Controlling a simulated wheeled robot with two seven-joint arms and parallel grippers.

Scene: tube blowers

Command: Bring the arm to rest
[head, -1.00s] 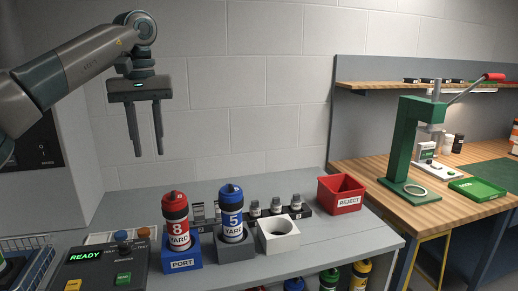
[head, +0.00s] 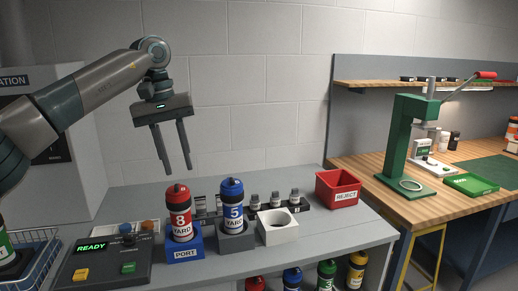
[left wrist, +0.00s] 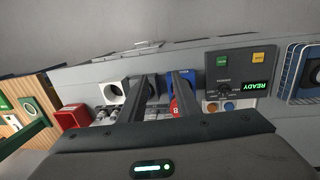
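My left gripper (head: 172,148) hangs open and empty in the air above the back of the grey table, fingers pointing down. In the left wrist view its two parallel fingers (left wrist: 164,97) are apart with nothing between them. Below it, a red carrier marked 8 (head: 180,212) stands upright in the blue PORT holder (head: 185,248). A blue carrier marked 5 (head: 232,207) stands upright in a grey holder (head: 236,239) to its right. The white holder (head: 277,230) is empty. My right gripper is in neither view.
The control box (head: 104,262) with a lit READY display stands at front left, beside a blue wire basket (head: 40,252). A red REJECT bin (head: 338,189) sits at the table's right. A green press (head: 403,140) stands on the wooden bench. Several canisters (head: 327,274) are below the front edge.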

